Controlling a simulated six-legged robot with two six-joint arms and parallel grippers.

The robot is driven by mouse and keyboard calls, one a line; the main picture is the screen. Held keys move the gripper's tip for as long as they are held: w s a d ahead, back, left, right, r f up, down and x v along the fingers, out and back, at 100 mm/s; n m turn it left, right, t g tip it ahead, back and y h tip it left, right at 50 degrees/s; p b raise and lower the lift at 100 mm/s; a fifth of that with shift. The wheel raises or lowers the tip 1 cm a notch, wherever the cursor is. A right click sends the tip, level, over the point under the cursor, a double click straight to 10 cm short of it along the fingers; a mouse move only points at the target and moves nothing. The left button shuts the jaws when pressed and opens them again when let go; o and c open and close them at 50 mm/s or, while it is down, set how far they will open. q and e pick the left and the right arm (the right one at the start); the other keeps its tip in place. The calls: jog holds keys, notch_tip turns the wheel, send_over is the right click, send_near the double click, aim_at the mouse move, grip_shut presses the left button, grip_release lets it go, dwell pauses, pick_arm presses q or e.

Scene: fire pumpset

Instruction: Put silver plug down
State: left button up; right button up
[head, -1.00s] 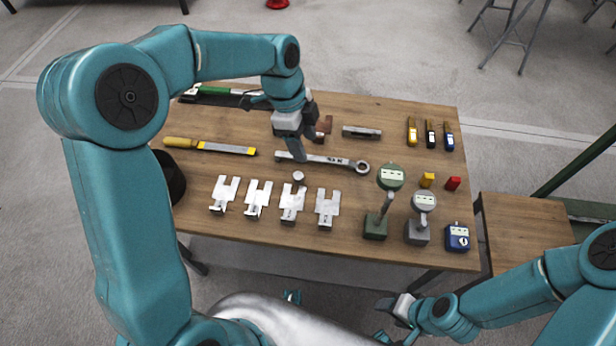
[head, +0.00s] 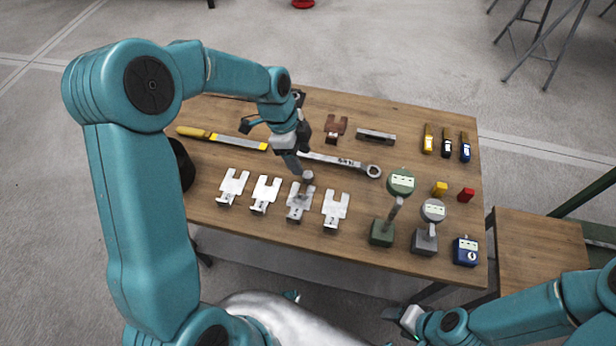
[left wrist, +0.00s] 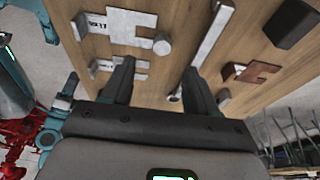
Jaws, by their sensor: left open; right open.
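The silver plug (head: 307,176), a small round cylinder, stands on the wooden table just behind the third forked white-grey plate (head: 299,203). It also shows in the left wrist view (left wrist: 162,46), beyond my fingertips. My left gripper (head: 291,168) is open, low over the table just left of the plug. In the left wrist view its two dark fingers (left wrist: 160,82) are spread with nothing between them. My right gripper (head: 399,314) is open at the lower right, off the table's front edge; its fingers are small and partly hidden.
A long wrench (head: 340,163) lies behind the plug, its left end hidden by my left gripper. Several forked plates stand in a row in front. Gauges (head: 401,182), a brown bracket (head: 336,127) and a yellow-handled file (head: 225,138) share the table (head: 330,245).

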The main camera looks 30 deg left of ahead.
aim_at(307, 175)
pick_arm(q)
jog(key=shift+x, duration=0.9)
jog(key=x, duration=0.5)
jog(key=shift+w+a+f, duration=0.1)
jog(key=shift+a+f, duration=0.1)
jog(key=shift+f, duration=0.05)
jog(key=shift+c, duration=0.3)
grip_shut()
